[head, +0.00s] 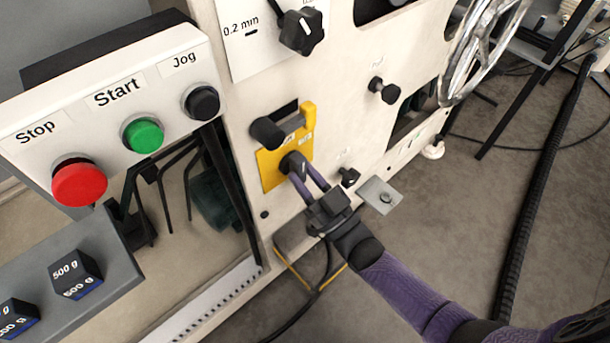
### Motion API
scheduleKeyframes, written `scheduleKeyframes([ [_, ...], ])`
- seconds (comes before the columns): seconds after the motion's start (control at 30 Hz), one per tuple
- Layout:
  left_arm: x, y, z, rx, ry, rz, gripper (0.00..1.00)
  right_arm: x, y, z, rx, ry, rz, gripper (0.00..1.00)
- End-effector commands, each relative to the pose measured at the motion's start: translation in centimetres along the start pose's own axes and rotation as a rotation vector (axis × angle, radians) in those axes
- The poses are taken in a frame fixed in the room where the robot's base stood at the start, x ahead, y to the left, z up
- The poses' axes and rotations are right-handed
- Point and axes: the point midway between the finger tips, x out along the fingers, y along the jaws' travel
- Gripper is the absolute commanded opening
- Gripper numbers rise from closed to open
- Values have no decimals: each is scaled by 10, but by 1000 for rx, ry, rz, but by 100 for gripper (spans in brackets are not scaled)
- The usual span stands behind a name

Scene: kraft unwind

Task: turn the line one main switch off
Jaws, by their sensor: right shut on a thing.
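The main switch is a black rotary knob (290,162) on a yellow plate (272,177) on the cream machine panel, in the middle of the head view. My right gripper (299,172) comes in from the lower right and is shut on this black knob. The fingers partly cover the knob, so its exact turn angle is hard to read. Small white labels on the yellow plate are too small to read. A yellow tab stands up at the plate's upper right corner. My left gripper is not in view.
A small black knob (349,177) and a metal plate (381,195) sit close right of my gripper. The button box has a red Stop button (79,184). Open floor (440,230) lies right.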

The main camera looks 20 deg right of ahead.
Motion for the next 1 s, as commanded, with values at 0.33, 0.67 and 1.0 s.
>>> scheduleKeyframes([
  [0.33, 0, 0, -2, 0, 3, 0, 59, -1, 0, 1, -31, -4, -13, 0],
  [0.67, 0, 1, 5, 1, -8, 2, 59, -1, 0, 1, -31, -4, -13, 47],
  [1.0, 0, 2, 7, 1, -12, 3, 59, 0, 0, 0, -29, -1, -12, 68],
])
